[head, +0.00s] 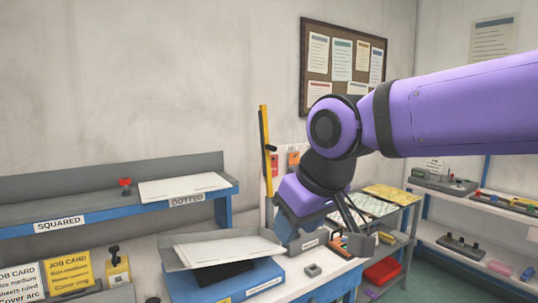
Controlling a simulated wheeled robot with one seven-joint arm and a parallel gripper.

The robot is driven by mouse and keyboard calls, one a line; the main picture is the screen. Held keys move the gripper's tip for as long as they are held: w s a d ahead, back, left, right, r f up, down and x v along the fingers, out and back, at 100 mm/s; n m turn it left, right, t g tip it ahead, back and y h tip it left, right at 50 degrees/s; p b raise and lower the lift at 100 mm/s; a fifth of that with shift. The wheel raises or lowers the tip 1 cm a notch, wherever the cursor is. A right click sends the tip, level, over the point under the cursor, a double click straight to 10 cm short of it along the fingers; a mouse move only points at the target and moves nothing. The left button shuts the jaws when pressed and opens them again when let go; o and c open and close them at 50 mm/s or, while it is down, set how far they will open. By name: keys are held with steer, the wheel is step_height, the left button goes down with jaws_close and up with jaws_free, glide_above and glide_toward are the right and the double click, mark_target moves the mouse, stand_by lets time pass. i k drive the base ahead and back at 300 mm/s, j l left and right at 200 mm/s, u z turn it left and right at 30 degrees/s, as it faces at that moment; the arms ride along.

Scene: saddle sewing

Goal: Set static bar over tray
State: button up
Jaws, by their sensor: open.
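My gripper (352,232) is at the end of the purple arm, which reaches in from the right. Its dark fingers point down over the right end of the white table; they look open, and nothing shows between them. A tall yellow bar (264,140) with a black fitting stands upright by the wall, left of my gripper. I cannot tell whether it is the static bar. A blue tray-like base (248,284) with white sheets and a dark panel on it stands on the table, left of and below my gripper. I cannot tell for sure that it is the tray.
A blue-edged shelf (100,211) marked SQUARED and DOTTED holds a red knob and a sheet. Job cards (70,273) stand front left. A small grey block (313,270) lies on the table. A rack (392,205) with patterned sheets and a red bin stands right.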

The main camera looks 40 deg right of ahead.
mark_target(267, 148)
steer(key=i+l+u, duration=0.2)
steer(key=l, duration=0.75)
steer(key=l+u, duration=0.2)
steer(key=l, duration=0.7)
steer(key=l+u, duration=0.2)
steer(key=l, duration=0.75)
steer(key=k+l+u, duration=0.25)
steer(key=l, duration=0.65)
steer(key=i+l, duration=0.05)
steer(key=i, duration=0.05)
